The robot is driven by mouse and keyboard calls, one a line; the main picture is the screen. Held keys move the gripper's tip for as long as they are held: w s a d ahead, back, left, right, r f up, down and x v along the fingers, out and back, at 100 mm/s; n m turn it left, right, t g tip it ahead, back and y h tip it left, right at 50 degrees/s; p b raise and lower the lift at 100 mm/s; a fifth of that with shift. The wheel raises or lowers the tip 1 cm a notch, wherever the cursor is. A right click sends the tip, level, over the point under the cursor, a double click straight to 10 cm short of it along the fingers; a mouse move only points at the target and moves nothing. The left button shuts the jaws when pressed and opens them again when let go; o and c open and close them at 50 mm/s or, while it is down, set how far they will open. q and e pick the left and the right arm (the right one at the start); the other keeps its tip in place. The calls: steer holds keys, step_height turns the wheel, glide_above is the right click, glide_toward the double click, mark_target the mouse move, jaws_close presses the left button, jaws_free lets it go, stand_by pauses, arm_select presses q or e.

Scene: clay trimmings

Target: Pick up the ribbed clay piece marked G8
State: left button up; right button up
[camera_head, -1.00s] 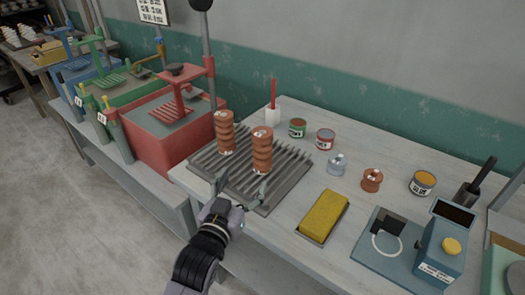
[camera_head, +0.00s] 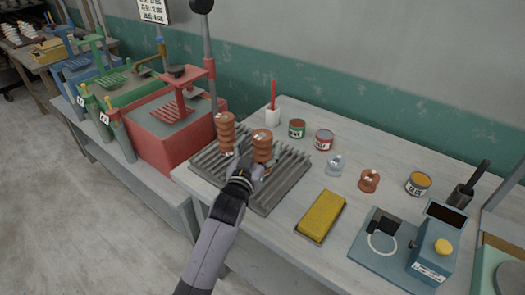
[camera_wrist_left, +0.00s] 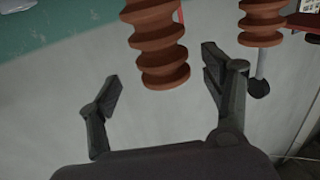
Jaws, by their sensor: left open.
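Two brown ribbed clay pieces stand upright on the grey ridged rack: a left one (camera_head: 225,128) and a right one (camera_head: 262,142). Each has a small pale label, too small to read, so I cannot tell which is G8. My left gripper (camera_head: 252,167) is open at the near side of the right piece, partly covering its lower part. In the left wrist view the open fingers (camera_wrist_left: 163,88) are spread to either side of the end of one ribbed piece (camera_wrist_left: 155,40), with gaps visible. The other piece (camera_wrist_left: 262,22) lies beyond the right finger. My right gripper is not in view.
The ridged rack (camera_head: 285,180) sits on a pale table. A yellow block (camera_head: 320,215) lies to its right, with small cans (camera_head: 297,128) behind. A red press (camera_head: 175,130) stands to the left. A white holder with a red stick (camera_head: 272,115) stands at the back.

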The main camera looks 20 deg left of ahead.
mark_target(263, 138)
arm_select(q)
steer(key=w+p, duration=0.1)
steer(key=w, duration=0.3)
steer(key=shift+w+a, duration=0.15)
steer(key=shift+a, duration=0.05)
jaws_close()
steer(key=shift+r, duration=0.15)
stand_by(0.9)
